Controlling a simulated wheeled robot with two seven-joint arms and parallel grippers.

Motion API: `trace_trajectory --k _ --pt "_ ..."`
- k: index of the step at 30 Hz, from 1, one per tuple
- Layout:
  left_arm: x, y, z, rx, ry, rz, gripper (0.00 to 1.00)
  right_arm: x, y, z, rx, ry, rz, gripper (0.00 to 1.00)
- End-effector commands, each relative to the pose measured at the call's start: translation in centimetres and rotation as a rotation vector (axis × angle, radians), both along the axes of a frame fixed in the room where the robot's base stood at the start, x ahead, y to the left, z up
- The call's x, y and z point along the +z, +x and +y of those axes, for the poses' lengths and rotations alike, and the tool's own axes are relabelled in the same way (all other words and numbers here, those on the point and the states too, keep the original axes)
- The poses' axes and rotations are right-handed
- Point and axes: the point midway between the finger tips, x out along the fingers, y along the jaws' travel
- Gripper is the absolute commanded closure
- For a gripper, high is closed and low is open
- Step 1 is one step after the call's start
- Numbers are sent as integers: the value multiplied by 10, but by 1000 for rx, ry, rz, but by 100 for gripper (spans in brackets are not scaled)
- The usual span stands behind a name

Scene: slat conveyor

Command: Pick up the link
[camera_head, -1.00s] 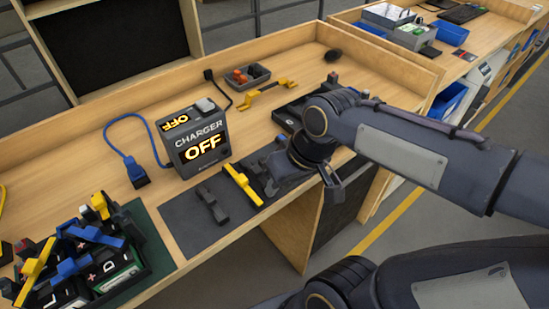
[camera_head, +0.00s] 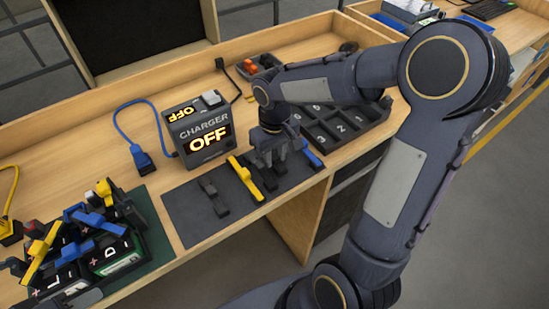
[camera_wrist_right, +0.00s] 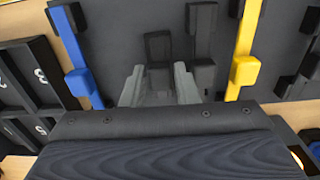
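My right gripper (camera_head: 268,164) points down over the dark mat (camera_head: 188,222), between the yellow link (camera_head: 245,180) and the blue link (camera_head: 312,155). In the right wrist view its two grey fingers (camera_wrist_right: 159,88) are apart. A dark link (camera_wrist_right: 158,46) shows between and beyond them. A second dark link (camera_wrist_right: 202,42) lies just right of it, then the yellow link (camera_wrist_right: 243,52). The blue link (camera_wrist_right: 75,52) lies to the left. Another dark link (camera_head: 213,196) lies left of the yellow one. I cannot tell whether the fingers touch a link. My left gripper is out of view.
The charger (camera_head: 200,135) reading OFF stands behind the mat, with a blue-plugged cable (camera_head: 126,130) beside it. A numbered black tray (camera_head: 338,125) is to the right. A small bin (camera_head: 262,66) stands behind.

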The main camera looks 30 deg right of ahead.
Motion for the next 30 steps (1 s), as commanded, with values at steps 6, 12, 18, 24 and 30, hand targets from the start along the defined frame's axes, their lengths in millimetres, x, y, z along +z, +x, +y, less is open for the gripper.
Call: trace_trajectory --k 6,12,18,24,30 --pt "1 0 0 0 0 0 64 -12 0 0 0 1 -1 73" --pt "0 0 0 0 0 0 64 -11 0 0 0 1 -1 82" --pt "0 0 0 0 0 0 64 -11 0 0 0 1 -1 100" --pt "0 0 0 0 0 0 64 -10 0 0 0 1 -1 100" --pt "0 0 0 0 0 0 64 3 1 0 -1 0 -5 100"
